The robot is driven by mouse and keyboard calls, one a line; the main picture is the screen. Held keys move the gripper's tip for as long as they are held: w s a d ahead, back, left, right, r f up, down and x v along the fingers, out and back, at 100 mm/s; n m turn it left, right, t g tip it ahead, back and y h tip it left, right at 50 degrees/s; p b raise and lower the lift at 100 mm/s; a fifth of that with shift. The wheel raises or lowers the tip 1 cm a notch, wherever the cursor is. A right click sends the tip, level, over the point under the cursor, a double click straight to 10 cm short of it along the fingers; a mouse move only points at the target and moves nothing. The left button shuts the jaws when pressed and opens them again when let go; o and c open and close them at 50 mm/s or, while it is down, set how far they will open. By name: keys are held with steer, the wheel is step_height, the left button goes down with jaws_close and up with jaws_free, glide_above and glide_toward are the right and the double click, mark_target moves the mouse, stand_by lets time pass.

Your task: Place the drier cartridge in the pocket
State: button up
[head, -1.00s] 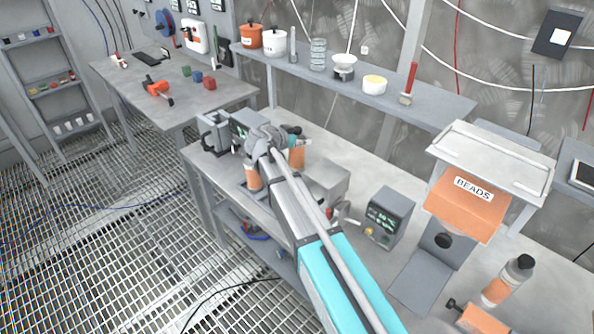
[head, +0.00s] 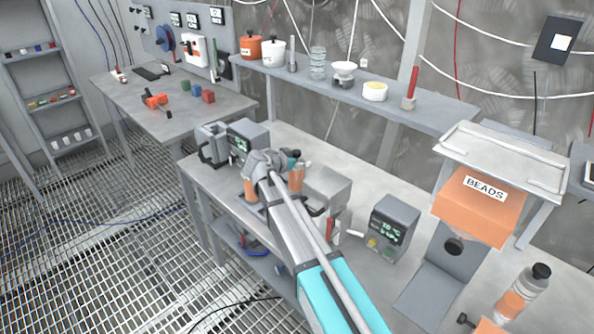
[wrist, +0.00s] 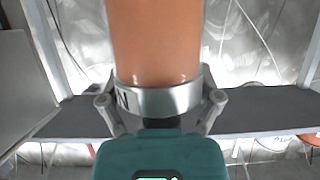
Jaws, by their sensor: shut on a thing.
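In the wrist view the drier cartridge, an orange-brown cylinder (wrist: 155,42) with a silver collar (wrist: 160,100), fills the top middle. My gripper (wrist: 160,108) is shut around the collar, one finger on each side. The far end of the cartridge is out of the wrist view. I cannot make out the pocket for certain.
The bench holds a grey unit with a display (head: 246,138), a grey box (head: 328,188) and a second display unit (head: 393,225). An orange BEADS bin (head: 478,212) and a bottle (head: 522,291) stand at right. A shelf (head: 440,108) runs behind.

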steer(key=shift+f, duration=0.1)
steer(key=shift+f+b, duration=1.8)
steer(key=shift+b, duration=0.15)
steer(key=o, duration=1.1)
steer(key=shift+r, duration=0.1)
steer(key=p+v, duration=0.4)
steer(key=v, duration=0.8)
steer(key=shift+p, duration=0.3)
